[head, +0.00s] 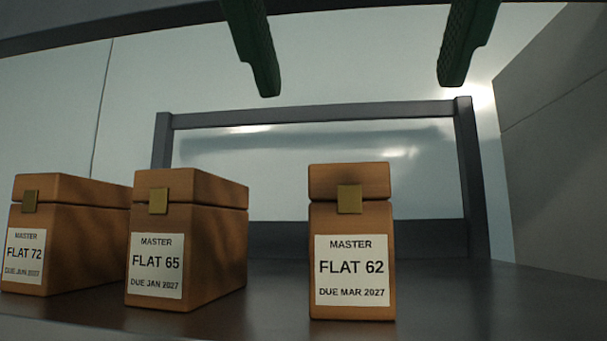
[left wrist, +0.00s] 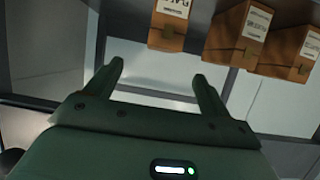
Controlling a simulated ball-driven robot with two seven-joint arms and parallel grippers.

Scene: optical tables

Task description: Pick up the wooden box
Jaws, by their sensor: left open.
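Three upright wooden boxes with brass latches and white labels stand in the head view. The box labelled FLAT 62 (head: 352,225) stands at centre right. The FLAT 65 box (head: 214,240) and the FLAT 72 box (head: 85,235) stand to the left. My left gripper (head: 358,88) is open and empty, its two green fingers wide apart above and to either side of the FLAT 62 box, touching nothing. In the left wrist view, my left gripper (left wrist: 158,69) points toward the boxes at the top; the nearest in line is a wooden box (left wrist: 165,40). My right gripper is not in view.
The boxes stand on a dark shelf surface (head: 440,290). A grey frame (head: 310,112) rises behind them, and a grey panel (head: 550,150) closes the right side. Bare shelf lies on both sides of the FLAT 62 box.

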